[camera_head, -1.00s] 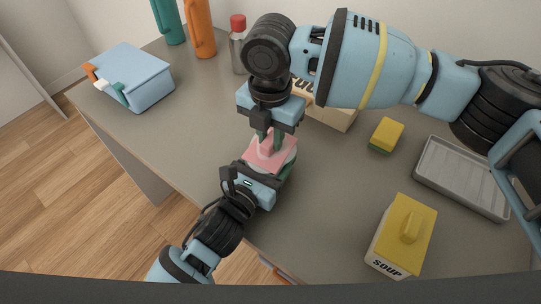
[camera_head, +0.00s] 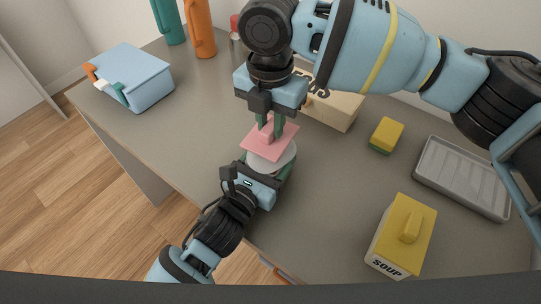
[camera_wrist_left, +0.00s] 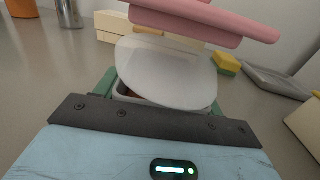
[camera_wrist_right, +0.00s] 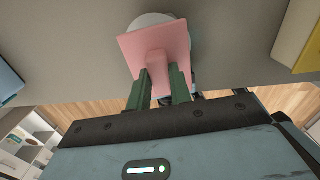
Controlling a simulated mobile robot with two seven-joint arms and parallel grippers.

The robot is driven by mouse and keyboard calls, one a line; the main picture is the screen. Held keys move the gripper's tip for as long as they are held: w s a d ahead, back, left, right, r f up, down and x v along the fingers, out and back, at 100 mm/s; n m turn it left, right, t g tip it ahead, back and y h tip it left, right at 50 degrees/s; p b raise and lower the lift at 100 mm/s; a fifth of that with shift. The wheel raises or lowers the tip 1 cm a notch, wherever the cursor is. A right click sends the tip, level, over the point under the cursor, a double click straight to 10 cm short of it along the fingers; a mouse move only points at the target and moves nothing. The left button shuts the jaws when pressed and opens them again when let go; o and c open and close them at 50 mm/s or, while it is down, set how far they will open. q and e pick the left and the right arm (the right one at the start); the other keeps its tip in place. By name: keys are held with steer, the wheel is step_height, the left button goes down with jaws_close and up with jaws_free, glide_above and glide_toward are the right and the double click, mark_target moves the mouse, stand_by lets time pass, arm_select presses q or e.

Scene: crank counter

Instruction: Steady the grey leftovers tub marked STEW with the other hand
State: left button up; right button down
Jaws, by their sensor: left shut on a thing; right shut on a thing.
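The grey tub (camera_wrist_left: 122,97) shows as a rim and a little brown content in the left wrist view; no STEW mark is visible. My left gripper (camera_head: 268,176) is shut on the tub, with green fingers at its sides. My right gripper (camera_head: 270,124) is shut on the handle of a square pink lid (camera_head: 262,146), held tilted above the tub. The lid also shows in the right wrist view (camera_wrist_right: 172,45). A pale round disc (camera_wrist_left: 165,72) lies between lid and tub and hides most of the opening. I cannot tell whether it touches either.
A yellow SOUP box (camera_head: 403,237) stands front right. A grey tray (camera_head: 463,178), a yellow-green sponge (camera_head: 386,135) and a cream box (camera_head: 335,108) are farther back. A blue box (camera_head: 135,77) and bottles (camera_head: 200,30) stand at left. The counter's middle right is clear.

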arm_select(q)
steer(key=shift+f, duration=0.45)
arm_select(e)
steer(key=s+a+r, duration=0.3)
steer(key=s, duration=0.4)
steer(key=shift+s+r, duration=0.3)
steer(key=shift+r, duration=0.1)
arm_select(q)
steer(key=o, duration=0.9)
steer(key=shift+o, duration=1.1)
steer(key=shift+r, duration=0.1)
steer(key=shift+o, duration=0.2)
steer(key=shift+r, duration=0.15)
arm_select(e)
steer(key=shift+w, duration=0.1)
arm_select(q)
steer(key=v, duration=1.2)
